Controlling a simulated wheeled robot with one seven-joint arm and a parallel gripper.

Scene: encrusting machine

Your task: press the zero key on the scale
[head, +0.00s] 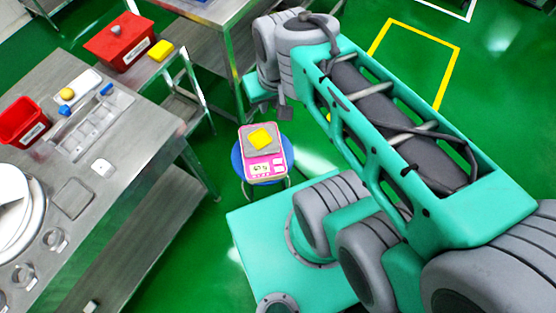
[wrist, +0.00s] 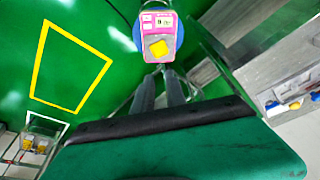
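The pink scale (head: 264,170) stands on a round blue stool and carries a yellow block (head: 260,138) on its grey plate. Its lit display and small keys are on the side nearest my body; the key labels are too small to read. The scale (wrist: 158,35) also shows at the top of the wrist view, with the yellow block (wrist: 158,48) on it. My gripper (wrist: 159,74) shows there as two dark fingers with a gap between them, empty. In the head view my gripper (head: 284,110) hangs beyond the scale, apart from it.
The blue stool (head: 237,160) stands on open green floor. A steel table (head: 130,160) with a red bin (head: 22,122) and trays is at left. A red box (head: 119,42) and yellow block (head: 160,50) sit on another table behind.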

